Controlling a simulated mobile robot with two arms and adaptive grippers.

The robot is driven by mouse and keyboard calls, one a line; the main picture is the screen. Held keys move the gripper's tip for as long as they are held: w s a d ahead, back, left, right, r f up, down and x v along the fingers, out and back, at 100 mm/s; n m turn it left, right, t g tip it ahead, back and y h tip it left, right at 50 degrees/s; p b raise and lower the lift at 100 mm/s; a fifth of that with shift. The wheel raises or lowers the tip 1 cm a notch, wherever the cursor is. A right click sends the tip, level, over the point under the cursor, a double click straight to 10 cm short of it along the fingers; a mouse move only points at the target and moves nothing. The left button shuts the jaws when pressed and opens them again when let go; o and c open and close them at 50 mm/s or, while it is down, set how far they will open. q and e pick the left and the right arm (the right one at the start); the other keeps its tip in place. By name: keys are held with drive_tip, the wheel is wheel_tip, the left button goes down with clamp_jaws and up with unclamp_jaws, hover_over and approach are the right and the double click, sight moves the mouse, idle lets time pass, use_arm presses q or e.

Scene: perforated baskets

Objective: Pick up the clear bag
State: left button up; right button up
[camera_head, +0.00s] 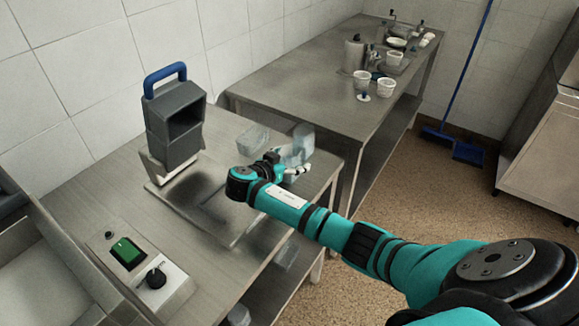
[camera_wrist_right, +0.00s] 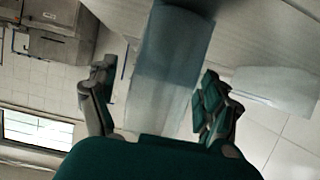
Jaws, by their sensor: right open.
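Clear, bluish see-through bags stand at the back right of the near steel table. One clear bag (camera_head: 303,139) is upright just behind my right gripper (camera_head: 290,167). Another clear bag (camera_head: 253,139) lies to its left. In the right wrist view a tall clear bag (camera_wrist_right: 172,65) sits between the spread fingers of my right gripper (camera_wrist_right: 158,72), with gaps at both sides. A second clear bag (camera_wrist_right: 272,88) is to the right, outside the fingers. My right gripper is open. My left gripper is out of view.
A grey device with a blue handle (camera_head: 173,118) stands left of my gripper over a flat plate (camera_head: 232,232). A control box (camera_head: 140,268) is at the front left. A second steel table (camera_head: 300,92) with white cups (camera_head: 387,86) is behind. A blue broom (camera_head: 468,151) leans at the wall.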

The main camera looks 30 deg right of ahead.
drive_tip(key=c, duration=1.2)
drive_tip(key=shift+c, duration=0.8)
drive_tip(key=shift+r, duration=0.2)
